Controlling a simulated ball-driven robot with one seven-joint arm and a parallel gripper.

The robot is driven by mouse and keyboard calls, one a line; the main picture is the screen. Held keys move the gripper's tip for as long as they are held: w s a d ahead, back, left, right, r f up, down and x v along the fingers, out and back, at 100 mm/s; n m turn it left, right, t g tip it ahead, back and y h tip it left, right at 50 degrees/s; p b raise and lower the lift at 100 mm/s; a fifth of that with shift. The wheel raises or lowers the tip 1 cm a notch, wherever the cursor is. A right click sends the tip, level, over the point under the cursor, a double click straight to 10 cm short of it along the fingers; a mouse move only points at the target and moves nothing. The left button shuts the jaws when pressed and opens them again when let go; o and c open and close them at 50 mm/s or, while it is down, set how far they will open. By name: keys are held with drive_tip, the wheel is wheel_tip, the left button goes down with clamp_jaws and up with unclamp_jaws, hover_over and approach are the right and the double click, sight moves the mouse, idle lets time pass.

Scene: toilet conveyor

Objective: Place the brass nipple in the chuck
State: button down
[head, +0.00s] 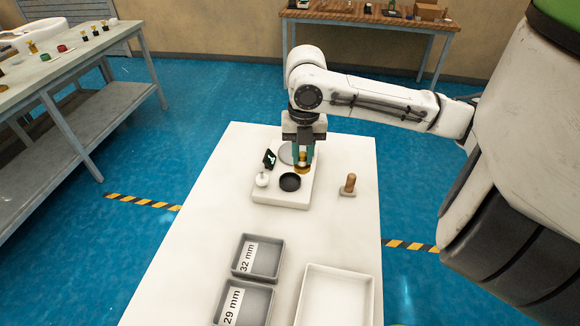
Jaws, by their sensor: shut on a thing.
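My gripper (303,161) points straight down over the right side of a white fixture base (270,197) on the white table. Its greenish fingers are shut on the small brass nipple (302,168), whose gold colour shows between and just below the fingertips. The base carries a black round cup (290,182) in front of the nipple, a grey disc (286,153) behind it and a white knob (262,180) at the left. I cannot tell for sure which part is the chuck, or whether the nipple touches the base.
A small dark display (269,158) stands at the fixture's left. A wooden-handled stamp-like piece (349,184) stands to the right. Grey trays marked 32 mm (237,270) and 29 mm (219,316) and an empty white tray (337,298) lie in front. Bare tabletop separates them from the fixture.

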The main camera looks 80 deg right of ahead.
drive_tip(key=w+f, duration=0.1)
drive_tip(key=w+d+f, duration=0.1)
drive_tip(key=f, duration=0.1)
drive_tip(key=w+d+f, duration=0.1)
drive_tip(key=f, duration=0.1)
drive_tip(key=shift+w+d+f+p, duration=0.1)
drive_tip(key=shift+w+f+p, duration=0.15)
drive_tip(key=shift+w+p, duration=0.1)
drive_tip(key=shift+f+p, duration=0.45)
drive_tip(key=shift+f, duration=1.15)
drive_tip(key=shift+f, duration=0.1)
drive_tip(key=c, duration=1)
unclamp_jaws()
drive_tip(key=shift+o, duration=0.2)
wheel_tip(320, 180, up, 12)
drive_tip(key=b, duration=0.1)
